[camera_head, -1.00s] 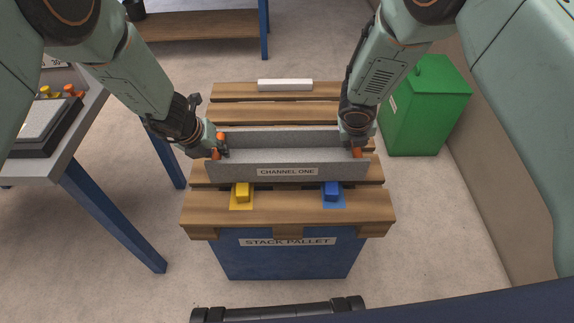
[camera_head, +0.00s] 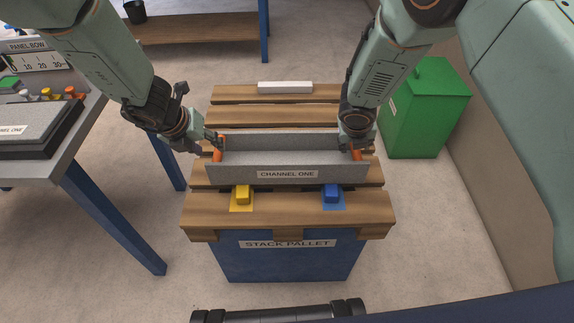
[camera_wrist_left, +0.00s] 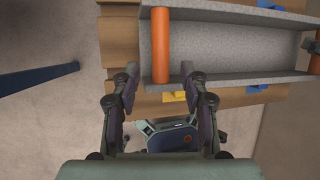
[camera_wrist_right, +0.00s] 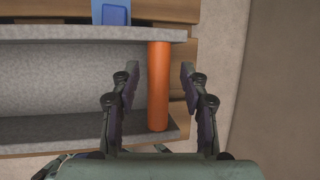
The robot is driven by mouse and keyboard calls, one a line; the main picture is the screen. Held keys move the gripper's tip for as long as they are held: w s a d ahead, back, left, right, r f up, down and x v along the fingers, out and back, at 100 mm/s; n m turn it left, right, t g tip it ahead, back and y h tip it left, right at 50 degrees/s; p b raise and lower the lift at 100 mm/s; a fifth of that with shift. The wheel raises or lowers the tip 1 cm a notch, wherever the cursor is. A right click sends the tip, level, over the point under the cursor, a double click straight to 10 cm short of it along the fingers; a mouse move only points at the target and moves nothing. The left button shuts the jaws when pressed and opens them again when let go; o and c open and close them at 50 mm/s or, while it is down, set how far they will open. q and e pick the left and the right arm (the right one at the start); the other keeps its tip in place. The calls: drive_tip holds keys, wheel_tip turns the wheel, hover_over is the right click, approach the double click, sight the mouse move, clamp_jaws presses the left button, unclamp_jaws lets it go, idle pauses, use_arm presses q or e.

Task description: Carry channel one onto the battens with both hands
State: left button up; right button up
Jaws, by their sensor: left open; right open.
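Channel one (camera_head: 287,160) is a grey, labelled trough with an orange bar across each end. It lies level over the wooden planks of the stack pallet (camera_head: 290,205). My left gripper (camera_head: 213,143) is open at the left orange bar (camera_head: 218,150). In the left wrist view, the near end of that bar (camera_wrist_left: 160,45) lies between and just beyond the fingertips. My right gripper (camera_head: 354,145) is open at the right end. In the right wrist view, the right bar (camera_wrist_right: 158,85) stands between the open fingers. I cannot tell which parts are the battens.
A yellow block (camera_head: 242,194) and a blue block (camera_head: 332,192) sit on the front plank. A white bar (camera_head: 285,87) lies at the back. A green bin (camera_head: 428,105) stands right; a grey table (camera_head: 70,140) stands left.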

use_arm(q)
drive_tip(key=v, duration=0.6)
use_arm(e)
drive_tip(key=v, duration=1.2)
use_arm(q)
drive_tip(key=shift+r, duration=0.15)
use_arm(e)
drive_tip(key=shift+a, duration=0.1)
